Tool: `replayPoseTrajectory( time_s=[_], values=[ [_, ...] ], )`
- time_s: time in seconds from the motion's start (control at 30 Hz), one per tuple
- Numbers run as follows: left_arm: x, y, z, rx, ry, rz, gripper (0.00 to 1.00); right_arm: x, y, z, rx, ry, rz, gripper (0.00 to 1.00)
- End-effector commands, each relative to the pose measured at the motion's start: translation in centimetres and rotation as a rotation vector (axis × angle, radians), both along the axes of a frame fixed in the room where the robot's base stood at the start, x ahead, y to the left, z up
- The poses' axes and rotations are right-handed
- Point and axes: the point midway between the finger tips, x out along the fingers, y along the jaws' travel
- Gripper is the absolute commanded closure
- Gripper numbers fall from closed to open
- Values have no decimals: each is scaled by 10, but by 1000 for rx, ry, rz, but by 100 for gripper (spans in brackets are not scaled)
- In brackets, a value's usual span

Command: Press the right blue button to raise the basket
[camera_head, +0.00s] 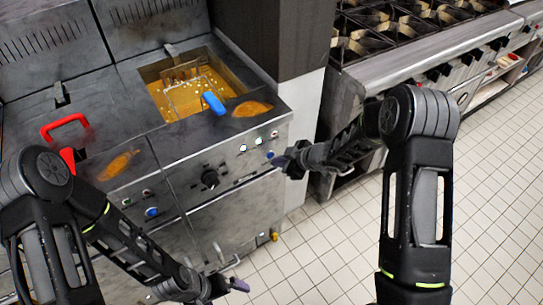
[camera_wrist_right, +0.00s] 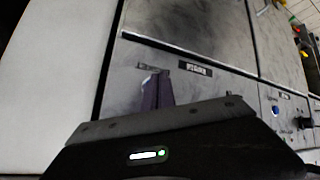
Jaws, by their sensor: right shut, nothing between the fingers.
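The right blue button (camera_head: 270,154) is on the fryer's front panel, at the right end of its row of controls. My right gripper (camera_head: 281,161) is shut and empty, its fingertips right beside that button; I cannot tell whether they touch it. In the right wrist view, the shut fingers (camera_wrist_right: 158,92) point at the panel, and the right button cannot be made out there. The wire basket (camera_head: 187,91) sits down in the oil of the right vat, with its blue handle (camera_head: 213,102) over the front rim. My left gripper (camera_head: 238,286) is low in front of the fryer, its jaws unclear.
Another blue button (camera_head: 152,211) is on the left panel. A dark knob (camera_head: 210,178) lies between the panels. A red handle (camera_head: 65,125) rises at the left vat. A stove (camera_head: 420,35) stands to the right. The tiled floor (camera_head: 330,240) in front is clear.

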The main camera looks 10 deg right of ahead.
Motion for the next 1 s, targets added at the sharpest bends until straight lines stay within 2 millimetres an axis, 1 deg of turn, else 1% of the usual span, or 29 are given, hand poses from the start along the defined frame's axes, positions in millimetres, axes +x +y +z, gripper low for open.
replayPoseTrajectory(
  time_s=[0.4,1.0],
  values=[
    [0,0,7,0,0,0,0,8,3,1,1,0,-1,100],
    [0,0,6,0,0,0,0,8,3,0,1,0,-1,100]
  ],
)
